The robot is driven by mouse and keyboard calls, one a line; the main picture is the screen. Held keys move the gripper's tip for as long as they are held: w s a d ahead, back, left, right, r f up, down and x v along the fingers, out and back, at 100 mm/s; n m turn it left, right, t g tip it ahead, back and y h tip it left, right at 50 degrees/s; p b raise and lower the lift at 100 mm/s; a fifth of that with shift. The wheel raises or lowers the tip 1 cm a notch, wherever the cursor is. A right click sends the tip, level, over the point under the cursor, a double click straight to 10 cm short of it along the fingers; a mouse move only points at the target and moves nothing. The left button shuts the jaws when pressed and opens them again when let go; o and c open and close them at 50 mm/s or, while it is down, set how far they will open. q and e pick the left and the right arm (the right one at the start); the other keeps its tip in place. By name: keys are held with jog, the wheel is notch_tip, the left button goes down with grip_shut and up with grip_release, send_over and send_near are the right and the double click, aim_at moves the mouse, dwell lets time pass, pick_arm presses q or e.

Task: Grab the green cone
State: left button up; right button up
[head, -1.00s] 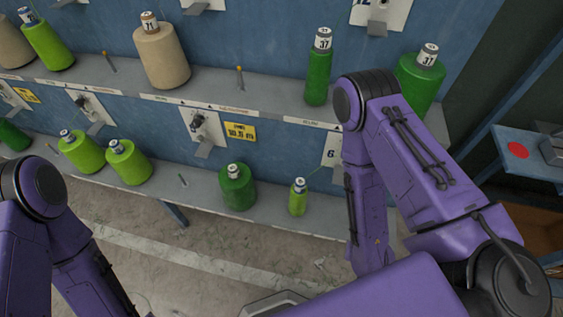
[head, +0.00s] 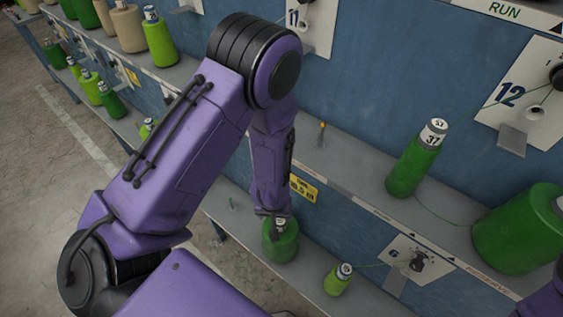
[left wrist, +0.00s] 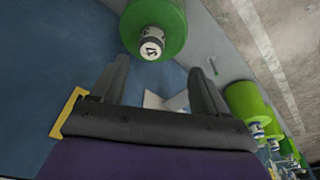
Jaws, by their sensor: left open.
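My left gripper (head: 272,214) is at the top of a dark green cone (head: 281,241) on the lower shelf (head: 305,275). Its fingers hide part of the cone's top. In the left wrist view the gripper (left wrist: 158,68) is open and empty between its fingers. The cone (left wrist: 158,22) is just beyond the fingertips there, its white-labelled end facing the gripper. A smaller light green cone (head: 338,280) stands to the right on the same shelf. Two more dark green cones stand on the upper shelf, one slim (head: 413,165) and one wide (head: 520,228). My right gripper is out of view.
Several green and beige cones line the shelves at the far left. A bare peg (head: 321,133) stands on the upper shelf, above the lower cones. A thread guide (head: 418,258) and a yellow label (head: 303,188) are on the blue wall behind. In the left wrist view, light green cones (left wrist: 247,105) are at right.

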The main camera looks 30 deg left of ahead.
aim_at(281, 221)
pick_arm(q)
jog(key=f, duration=0.1)
jog(key=w+f, duration=0.1)
jog(key=f, duration=0.2)
jog(key=shift+w+d+f, duration=0.15)
jog(key=shift+w, duration=0.25)
jog(key=f, duration=0.2)
jog(key=w+f+p, duration=0.1)
jog(key=f, duration=0.2)
jog(key=shift+f, duration=0.25)
jog(key=shift+r, duration=0.15)
grip_shut()
